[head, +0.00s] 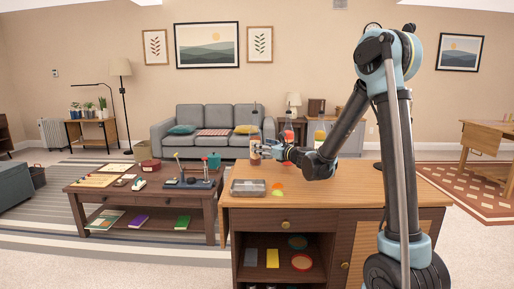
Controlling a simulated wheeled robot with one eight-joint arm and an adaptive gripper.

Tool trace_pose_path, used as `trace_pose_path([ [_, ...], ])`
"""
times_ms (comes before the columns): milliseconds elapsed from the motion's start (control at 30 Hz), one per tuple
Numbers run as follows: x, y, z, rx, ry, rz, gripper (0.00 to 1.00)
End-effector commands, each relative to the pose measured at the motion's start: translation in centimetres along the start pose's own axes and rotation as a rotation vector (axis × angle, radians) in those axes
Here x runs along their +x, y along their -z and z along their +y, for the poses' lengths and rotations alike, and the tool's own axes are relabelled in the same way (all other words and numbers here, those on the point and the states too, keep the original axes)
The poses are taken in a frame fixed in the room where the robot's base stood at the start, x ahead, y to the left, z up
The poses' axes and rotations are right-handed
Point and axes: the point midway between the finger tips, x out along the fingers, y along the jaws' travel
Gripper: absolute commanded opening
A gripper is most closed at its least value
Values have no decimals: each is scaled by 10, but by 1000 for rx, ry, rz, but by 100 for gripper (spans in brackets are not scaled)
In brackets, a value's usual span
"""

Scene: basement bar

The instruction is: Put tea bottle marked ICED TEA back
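A small brown-red bottle (255,155) with a pale band stands out at the tip of my gripper (266,149), near the back left of the wooden cabinet top. It is too small for me to read a label. My gripper reaches left from the arm, and its fingers meet or overlap the bottle. I cannot tell whether they are closed on it, or whether the bottle's base touches the top.
The cabinet top (350,200) holds a clear grey box (248,188) and orange and yellow-green discs (277,186). Its front right is bare. Open shelves below hold several flat items. A dark coffee table (130,200) with many objects stands left; a grey sofa (205,125) is behind.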

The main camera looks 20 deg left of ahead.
Motion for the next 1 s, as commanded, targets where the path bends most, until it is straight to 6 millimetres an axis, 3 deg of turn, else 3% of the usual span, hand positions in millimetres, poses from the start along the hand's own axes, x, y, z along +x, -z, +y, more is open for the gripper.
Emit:
trace_pose_path([
  [200, -42, 0, -1, 0, 2, 0, 68],
  [400, -63, 0, 0, 0, 0, 0, 68],
  [867, -70, 0, 0, -2, 0, 1, 68],
  [1000, -78, -3, -2, -70, 2, 21, 68],
])
